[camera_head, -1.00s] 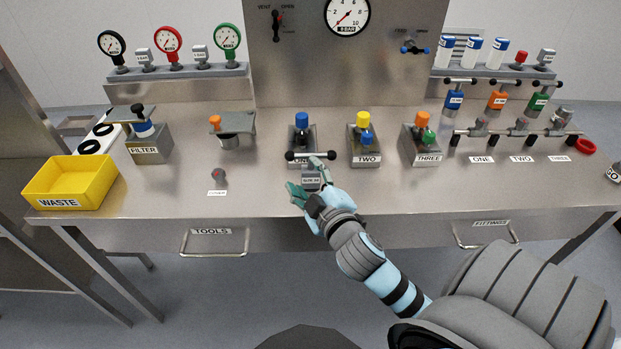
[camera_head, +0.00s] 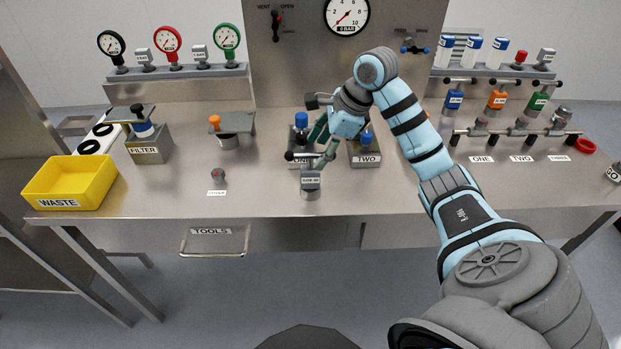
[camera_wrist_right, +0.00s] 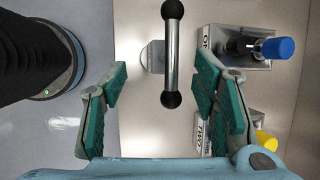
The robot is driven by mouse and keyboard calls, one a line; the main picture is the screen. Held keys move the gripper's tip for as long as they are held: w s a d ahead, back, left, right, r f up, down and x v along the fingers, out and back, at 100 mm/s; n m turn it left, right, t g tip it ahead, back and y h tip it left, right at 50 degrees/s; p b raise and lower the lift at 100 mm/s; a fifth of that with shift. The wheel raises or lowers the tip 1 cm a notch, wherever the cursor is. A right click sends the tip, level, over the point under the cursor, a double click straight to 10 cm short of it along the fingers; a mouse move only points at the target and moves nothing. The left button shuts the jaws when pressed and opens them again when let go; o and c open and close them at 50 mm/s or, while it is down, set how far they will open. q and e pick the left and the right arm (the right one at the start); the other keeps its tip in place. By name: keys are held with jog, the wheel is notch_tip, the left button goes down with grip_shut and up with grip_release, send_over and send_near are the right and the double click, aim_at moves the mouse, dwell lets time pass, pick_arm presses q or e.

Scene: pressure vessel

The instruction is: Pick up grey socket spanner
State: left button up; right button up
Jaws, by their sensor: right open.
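The grey socket spanner (camera_head: 311,183) stands upright on the bench in front of the block marked ONE. Its crossbar with black ball ends is partly hidden by my right gripper (camera_head: 321,146) in the head view. In the right wrist view the spanner's crossbar (camera_wrist_right: 171,57) runs up the picture between the teal finger pads of my right gripper (camera_wrist_right: 161,72). The fingers are open, with a gap on both sides of the bar. My left gripper is not in view.
Block ONE (camera_head: 301,161) and block TWO (camera_head: 365,158) stand close behind the spanner. Block THREE is mostly hidden by my right arm. A yellow WASTE tray (camera_head: 72,180) is at the left. The bench front between the COVER label (camera_head: 216,193) and the spanner is clear.

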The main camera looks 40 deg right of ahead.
aim_at(302, 169)
jog(key=x, duration=0.9)
jog(key=shift+w+a+r+p, duration=0.25)
jog(key=shift+w+a+p, duration=0.05)
jog(key=shift+p, duration=0.05)
jog(key=shift+r, duration=0.1)
grip_shut()
